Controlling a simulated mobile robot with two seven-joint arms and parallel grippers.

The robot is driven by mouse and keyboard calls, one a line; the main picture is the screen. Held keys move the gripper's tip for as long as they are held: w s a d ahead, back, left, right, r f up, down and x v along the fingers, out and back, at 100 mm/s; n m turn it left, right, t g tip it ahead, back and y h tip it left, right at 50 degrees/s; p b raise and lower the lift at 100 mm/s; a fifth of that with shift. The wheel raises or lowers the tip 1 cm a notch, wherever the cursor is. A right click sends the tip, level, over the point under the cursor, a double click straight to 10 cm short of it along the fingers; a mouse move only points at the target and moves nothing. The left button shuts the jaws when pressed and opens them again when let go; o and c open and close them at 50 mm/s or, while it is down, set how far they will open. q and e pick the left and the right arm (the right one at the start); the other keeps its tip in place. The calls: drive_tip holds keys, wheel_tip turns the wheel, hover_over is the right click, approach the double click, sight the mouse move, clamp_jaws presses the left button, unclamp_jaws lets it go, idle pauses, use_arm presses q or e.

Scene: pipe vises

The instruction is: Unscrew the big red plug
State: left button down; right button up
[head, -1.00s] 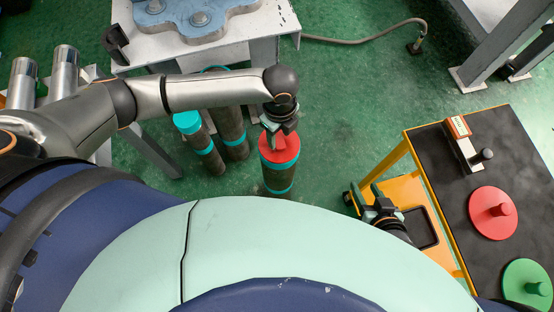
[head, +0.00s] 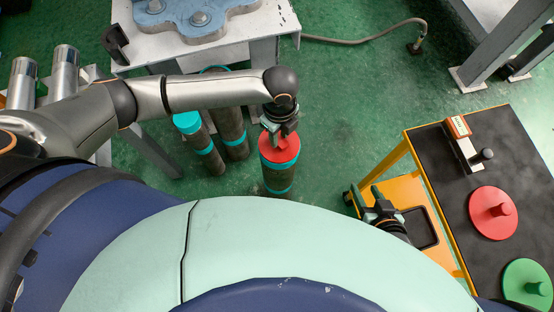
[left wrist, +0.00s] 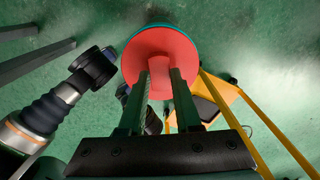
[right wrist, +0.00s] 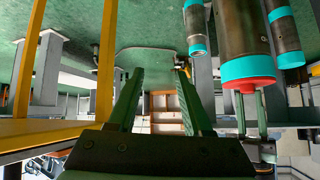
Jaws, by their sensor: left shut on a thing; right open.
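The big red plug (head: 281,148) sits on the top end of an upright dark pipe (head: 277,178) with teal bands. My left gripper (head: 279,132) is above it, its fingers shut on the plug's knob. In the left wrist view the plug's red disc (left wrist: 160,50) fills the space beyond the two fingers (left wrist: 160,82), and the knob is mostly hidden between them. In the right wrist view the plug (right wrist: 249,84) shows on the pipe's end at the right. My right gripper (head: 378,203) is open and empty beside the yellow cart, apart from the plug.
A cart (head: 408,152) with a dark top stands at the right. It carries another red disc with a knob (head: 493,212), a green one (head: 527,284) and a small boxed tool (head: 463,145). Several banded pipes (head: 205,145) stand left of the plug, by a white table (head: 283,20).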

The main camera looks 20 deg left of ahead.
drive_tip(key=shift+r, duration=0.1)
use_arm(q)
drive_tip(key=shift+r+n+p, duration=0.2)
drive_tip(key=shift+n+p, duration=0.1)
drive_tip(key=shift+p, duration=0.2)
drive_tip(key=n+p, duration=0.3)
drive_tip(key=shift+s+r+p, duration=0.1)
drive_tip(key=shift+p, duration=0.2)
drive_tip(key=n+p, duration=0.4)
drive_tip(key=shift+n, duration=0.4)
drive_tip(key=shift+n+p, duration=0.5)
drive_tip(key=shift+n, duration=0.1)
drive_tip(key=n+p, duration=0.2)
drive_tip(key=n, duration=0.1)
drive_tip(key=shift+n+p, duration=0.35)
drive_tip(key=shift+n, duration=0.25)
drive_tip(key=shift+f+n, duration=0.25)
drive_tip(key=shift+n, duration=0.05)
use_arm(e)
drive_tip(key=s+d+r, duration=0.1)
drive_tip(key=d+r, duration=0.2)
drive_tip(key=r, duration=0.5)
drive_tip(key=shift+s+d+r+m+h, duration=0.15)
drive_tip(key=shift+s+r+m+h, duration=0.1)
drive_tip(key=shift+s+m+h, duration=0.15)
drive_tip(key=shift+r, duration=0.1)
